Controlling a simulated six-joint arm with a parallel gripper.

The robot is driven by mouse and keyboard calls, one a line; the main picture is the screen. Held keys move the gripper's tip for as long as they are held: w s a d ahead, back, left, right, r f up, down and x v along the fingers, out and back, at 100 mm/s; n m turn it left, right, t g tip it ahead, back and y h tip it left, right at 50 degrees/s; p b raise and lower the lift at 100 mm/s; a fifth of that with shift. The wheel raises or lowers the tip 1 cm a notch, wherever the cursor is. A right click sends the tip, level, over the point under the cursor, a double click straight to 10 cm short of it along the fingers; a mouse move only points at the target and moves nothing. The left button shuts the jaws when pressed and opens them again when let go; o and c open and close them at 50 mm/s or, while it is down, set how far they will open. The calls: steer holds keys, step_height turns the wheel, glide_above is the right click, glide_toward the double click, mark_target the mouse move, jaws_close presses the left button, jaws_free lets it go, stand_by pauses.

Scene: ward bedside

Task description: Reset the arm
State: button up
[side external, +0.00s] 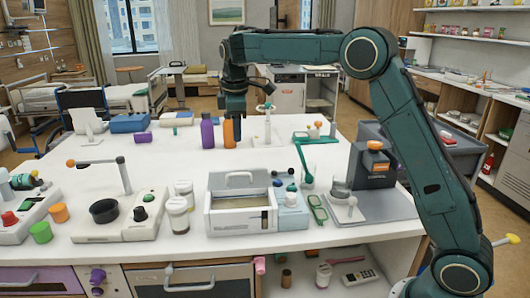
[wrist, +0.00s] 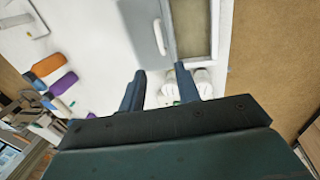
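My gripper (side external: 236,132) hangs from my raised arm over the middle of the white table (side external: 150,165), pointing down. In the wrist view my gripper (wrist: 160,72) has its two fingers spread apart, with nothing held between them. The wrist view shows the orange bottle (wrist: 46,65) well left of the fingers.
A white handled box (side external: 214,215) stands at the table's front, beside white jars (side external: 178,214). A black-and-orange device (side external: 372,166) stands at right near my arm. A control panel with a black knob (side external: 104,211) is at left. Bare tabletop lies left of centre.

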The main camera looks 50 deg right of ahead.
steer(key=s+a+r+m+t, duration=0.1)
steer(key=s+r+m, duration=0.15)
steer(key=s, duration=0.65)
steer(key=s+a+r+m+t, duration=0.15)
steer(key=s+r, duration=0.25)
steer(key=s, duration=0.6)
steer(key=s+a+f+m, duration=0.1)
steer(key=s+f+m, duration=0.1)
steer(key=s, duration=0.7)
steer(key=s+a+f+m+t+y, duration=0.1)
steer(key=s+a+f+m, duration=0.1)
steer(key=s+f, duration=0.3)
steer(key=s+m, duration=0.1)
steer(key=s, duration=0.3)
steer(key=shift+y, duration=0.3)
